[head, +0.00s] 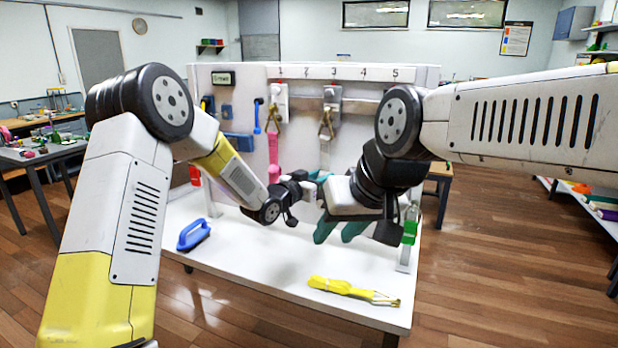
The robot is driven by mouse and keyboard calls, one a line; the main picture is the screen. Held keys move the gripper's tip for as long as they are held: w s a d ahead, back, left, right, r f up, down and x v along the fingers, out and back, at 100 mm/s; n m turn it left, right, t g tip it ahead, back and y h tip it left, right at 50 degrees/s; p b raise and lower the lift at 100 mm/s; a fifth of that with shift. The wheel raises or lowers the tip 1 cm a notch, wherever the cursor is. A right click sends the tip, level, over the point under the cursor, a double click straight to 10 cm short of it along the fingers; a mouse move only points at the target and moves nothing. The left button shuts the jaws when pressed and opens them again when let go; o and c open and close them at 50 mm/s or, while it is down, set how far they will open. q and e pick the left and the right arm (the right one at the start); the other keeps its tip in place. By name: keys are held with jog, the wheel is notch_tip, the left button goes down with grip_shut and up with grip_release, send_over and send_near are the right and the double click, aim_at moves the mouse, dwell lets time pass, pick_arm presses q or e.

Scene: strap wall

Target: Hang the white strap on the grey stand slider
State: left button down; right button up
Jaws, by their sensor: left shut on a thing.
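A white strap (325,153) with a brass-coloured buckle hangs on the wall panel under number 3, below a grey holder (332,96). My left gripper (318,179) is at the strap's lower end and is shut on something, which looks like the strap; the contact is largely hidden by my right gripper. My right gripper (340,230) is lower and nearer, its two teal fingers apart, with nothing visible between them. I cannot pick out a grey stand slider for certain; a post with a green block (410,231) stands at the table's right edge.
A pink strap (274,155) hangs under number 1. A yellow strap (350,290) and a blue-handled brush (193,235) lie on the white table (260,265). A red block (195,176) is at the left. The table's front middle is clear.

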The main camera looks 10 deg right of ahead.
dwell(0.3)
pick_arm(q)
jog(key=c, duration=0.9)
grip_release()
jog(key=shift+c, duration=0.2)
jog(key=shift+s+a, duration=0.1)
jog(key=s+a+r+n+y, duration=0.2)
jog(key=s+a+r+y, duration=0.3)
jog(key=a, duration=0.8)
jog(key=s+a+r+n+y, duration=0.2)
jog(key=s+a+n+y, duration=0.3)
jog(key=a, duration=0.7)
jog(key=s+a+n+g, duration=0.1)
jog(key=s+a, duration=0.4)
jog(key=s, duration=0.8)
jog(key=s+a+f+n+g+y, duration=0.1)
jog(key=s+a+g, duration=0.3)
jog(key=s, duration=0.9)
jog(key=shift+s+a, duration=0.3)
jog(key=shift+a, duration=0.1)
